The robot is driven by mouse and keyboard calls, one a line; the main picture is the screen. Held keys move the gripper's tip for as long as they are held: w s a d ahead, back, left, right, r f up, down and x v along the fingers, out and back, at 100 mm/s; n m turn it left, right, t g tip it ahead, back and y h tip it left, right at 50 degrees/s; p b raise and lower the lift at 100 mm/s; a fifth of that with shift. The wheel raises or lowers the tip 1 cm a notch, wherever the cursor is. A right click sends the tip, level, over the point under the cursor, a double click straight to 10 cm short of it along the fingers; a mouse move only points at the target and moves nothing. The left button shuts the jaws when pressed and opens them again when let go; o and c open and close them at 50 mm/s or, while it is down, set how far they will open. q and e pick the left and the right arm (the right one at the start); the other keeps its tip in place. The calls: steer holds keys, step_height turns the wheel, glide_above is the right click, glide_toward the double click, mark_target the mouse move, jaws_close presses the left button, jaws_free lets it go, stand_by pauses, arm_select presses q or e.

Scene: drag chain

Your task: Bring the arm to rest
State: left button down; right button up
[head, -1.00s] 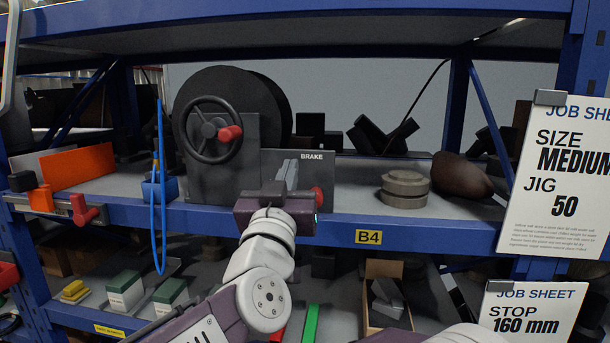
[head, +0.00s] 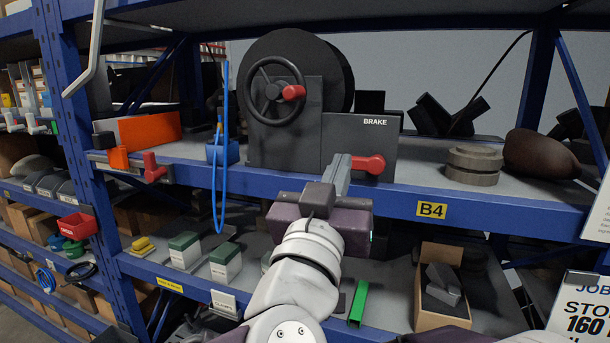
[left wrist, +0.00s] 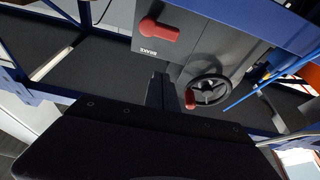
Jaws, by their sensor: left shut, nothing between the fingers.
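My left gripper (head: 339,172) is raised in front of the shelf, before the grey panel marked BRAKE (head: 352,135). Its fingers are together and hold nothing. The fingertips are just left of the red brake lever (head: 369,164) in the head view and look apart from it, though the depth gap is hard to judge. In the left wrist view the closed fingers (left wrist: 160,92) point toward the panel, with the red lever (left wrist: 158,30) above them and the black handwheel (left wrist: 209,90) to the right. My right gripper is not in view.
A black drum (head: 330,60) stands behind the handwheel. A blue cord (head: 222,190) hangs over the shelf edge. Blue shelf beams (head: 500,215) run across below and above. A stack of round discs (head: 473,165) and a brown lump (head: 535,155) lie right. An open carton (head: 437,285) sits below.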

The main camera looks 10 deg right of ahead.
arm_select(q)
steer(key=w+a+f+n+t+y, duration=0.25)
steer(key=w+a+f+y, duration=0.4)
steer(key=w+a, duration=0.5)
steer(key=w+a+f+g+y+b, duration=0.1)
steer(key=w+a+f+g+y, duration=0.15)
steer(key=a+f, duration=0.55)
steer(key=w+a+f+g+y, duration=0.1)
steer(key=w+a+f+g, duration=0.25)
steer(key=f, duration=0.75)
steer(key=s+a+f+g, duration=0.4)
steer(key=s+f, duration=0.1)
steer(key=f, duration=0.5)
steer(key=s+a+f+g, duration=0.35)
steer(key=s+f, duration=0.25)
steer(key=f, duration=0.4)
steer(key=s+f+n+g, duration=0.1)
steer(key=s+f+g, duration=0.2)
steer(key=s, duration=0.5)
steer(key=s+a+f+n+g, duration=0.1)
steer(key=s+f+n+g, duration=0.1)
steer(key=s+f, duration=0.3)
steer(key=s+g, duration=0.1)
steer(key=s, duration=0.1)
steer(key=shift+s+f+g+y, duration=0.25)
steer(key=shift+s+g+y, duration=0.05)
steer(key=shift+s, duration=0.1)
